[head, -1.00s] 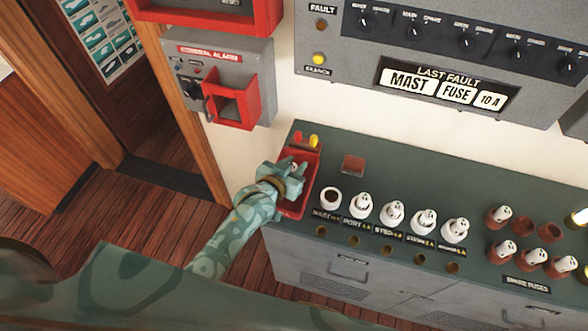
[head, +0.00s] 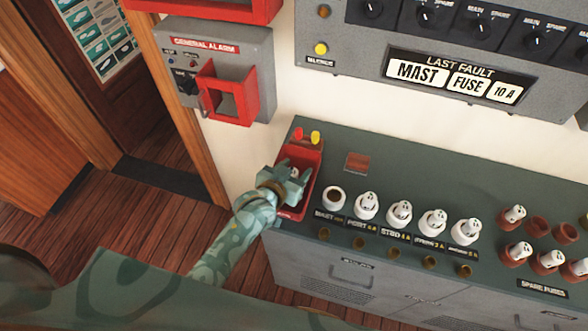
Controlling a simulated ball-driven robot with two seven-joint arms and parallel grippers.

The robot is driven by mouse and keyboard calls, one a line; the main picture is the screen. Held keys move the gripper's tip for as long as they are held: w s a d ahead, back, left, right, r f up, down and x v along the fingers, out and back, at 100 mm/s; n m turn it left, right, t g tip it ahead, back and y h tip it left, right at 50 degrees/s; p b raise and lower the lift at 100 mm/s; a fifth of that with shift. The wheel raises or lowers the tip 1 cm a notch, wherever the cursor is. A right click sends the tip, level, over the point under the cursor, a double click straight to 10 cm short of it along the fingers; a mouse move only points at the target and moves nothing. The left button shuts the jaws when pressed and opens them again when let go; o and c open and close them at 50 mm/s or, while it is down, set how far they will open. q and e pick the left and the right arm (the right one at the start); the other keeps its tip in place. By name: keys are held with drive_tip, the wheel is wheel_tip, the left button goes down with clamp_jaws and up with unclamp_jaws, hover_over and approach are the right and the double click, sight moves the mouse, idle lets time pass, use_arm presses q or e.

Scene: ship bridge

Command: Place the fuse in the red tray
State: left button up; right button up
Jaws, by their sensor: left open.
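The red tray (head: 312,168) sits at the left end of the green console top. My left gripper (head: 296,175) is open, low over the tray, and its fingers cover much of the tray's inside. A small pale piece (head: 293,172), which looks like the fuse, shows in the tray at the fingers; whether it touches them I cannot tell. The white socket labelled MAST (head: 332,197) just right of the tray is empty and dark inside. My right gripper is not in view.
Several white capped fuse holders (head: 399,212) stand in a row to the right. Spare fuses in brown sockets (head: 515,215) are at the far right. A small brown square (head: 357,162) lies behind the row. The red alarm box (head: 230,92) hangs on the wall above the tray.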

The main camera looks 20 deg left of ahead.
use_arm(q)
drive_tip(key=shift+r, duration=0.2)
drive_tip(key=p+v, duration=0.2)
drive_tip(key=v, duration=1)
